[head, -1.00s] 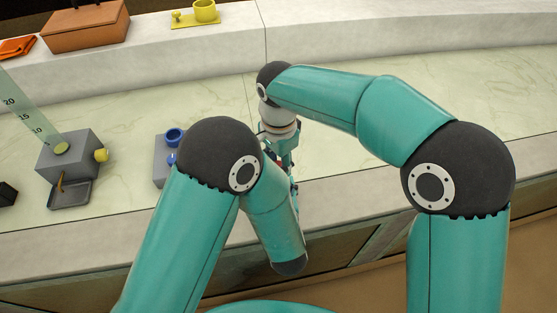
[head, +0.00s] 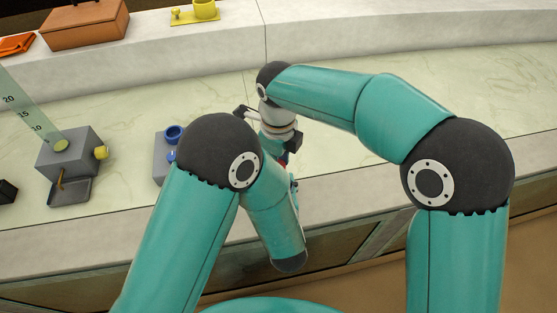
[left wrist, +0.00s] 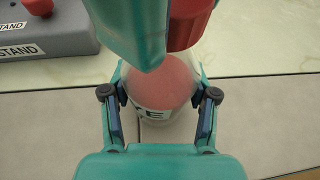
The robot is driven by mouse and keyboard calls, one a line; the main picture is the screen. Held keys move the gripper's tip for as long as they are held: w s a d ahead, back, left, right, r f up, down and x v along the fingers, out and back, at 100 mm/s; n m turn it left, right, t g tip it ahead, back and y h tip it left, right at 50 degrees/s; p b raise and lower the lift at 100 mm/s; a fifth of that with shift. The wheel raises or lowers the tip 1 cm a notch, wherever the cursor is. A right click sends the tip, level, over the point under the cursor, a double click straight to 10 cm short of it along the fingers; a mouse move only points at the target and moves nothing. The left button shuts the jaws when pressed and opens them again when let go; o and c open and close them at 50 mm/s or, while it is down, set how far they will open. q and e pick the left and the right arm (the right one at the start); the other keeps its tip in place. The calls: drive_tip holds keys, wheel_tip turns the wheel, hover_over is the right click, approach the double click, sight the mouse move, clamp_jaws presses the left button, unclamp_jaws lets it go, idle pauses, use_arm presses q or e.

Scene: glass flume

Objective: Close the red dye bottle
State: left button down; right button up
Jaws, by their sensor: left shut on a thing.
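The red dye bottle (left wrist: 162,88), clear with pink contents and a partly hidden label, is between the fingers of my left gripper (left wrist: 160,98), which is shut on it in the left wrist view. A red cap (left wrist: 190,22) is at the bottle's upper end; I cannot tell whether it is fully seated. A teal part of my right gripper (left wrist: 142,30) is beside the cap and hides part of the bottle's top. In the head view, my right gripper (head: 280,155) points down behind my left arm, its fingertips mostly hidden. A small red patch shows there.
A grey stand (left wrist: 45,35) with a red knob and "STAND" labels is at upper left in the left wrist view. In the head view, a grey block with blue rings (head: 173,134) and a grey block with a yellow knob (head: 68,152) stand left. The counter at right is clear.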

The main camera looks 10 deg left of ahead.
drive_tip(key=shift+m, duration=1)
drive_tip(key=o, duration=0.8)
drive_tip(key=shift+c, duration=0.2)
drive_tip(key=shift+r, duration=0.1)
drive_tip(key=shift+r, duration=2.2)
